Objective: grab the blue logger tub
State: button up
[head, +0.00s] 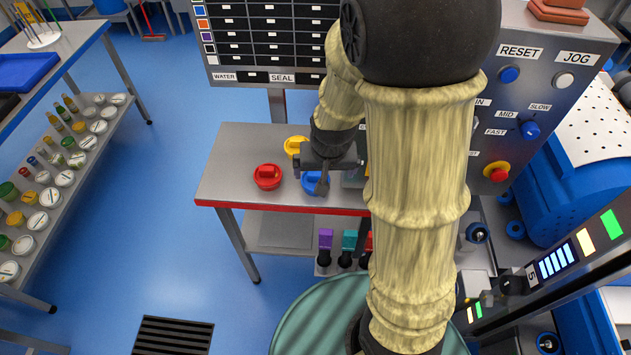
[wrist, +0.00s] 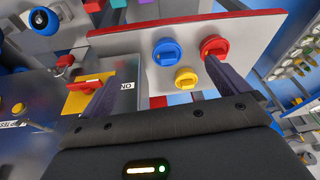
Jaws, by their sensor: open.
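The blue logger tub (head: 309,184) stands on the grey table near its red front edge, partly hidden behind my gripper (head: 323,177) in the head view. It is a round tub with a raised bar on its lid. In the wrist view the blue tub (wrist: 165,52) shows between the two fingers of my gripper (wrist: 160,75), beyond their tips. The fingers are spread wide with nothing between them. Whether they touch the tub cannot be told. A red tub (head: 267,177) stands to its left and a yellow tub (head: 295,146) stands behind it.
The grey table (head: 232,170) is bare at its left. A sign board (head: 270,40) rises behind it. A control panel (head: 520,90) with knobs and a red button stands at the right.

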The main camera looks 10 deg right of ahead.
aim_at(315, 174)
jog(key=w+f+m+t+h, duration=0.1)
jog(key=w+f, duration=0.3)
jog(key=w, duration=0.3)
jog(key=shift+w+a+m, duration=0.2)
jog(key=shift+a+m, duration=0.1)
jog(key=shift+a, duration=0.15)
jog(key=p+x, duration=0.2)
jog(key=x, duration=1)
jog(key=shift+w+d+f, duration=0.1)
jog(key=shift+w, duration=0.05)
jog(key=shift+p+x, duration=0.95)
jog(key=shift+x, duration=1.6)
jog(key=shift+d, duration=0.15)
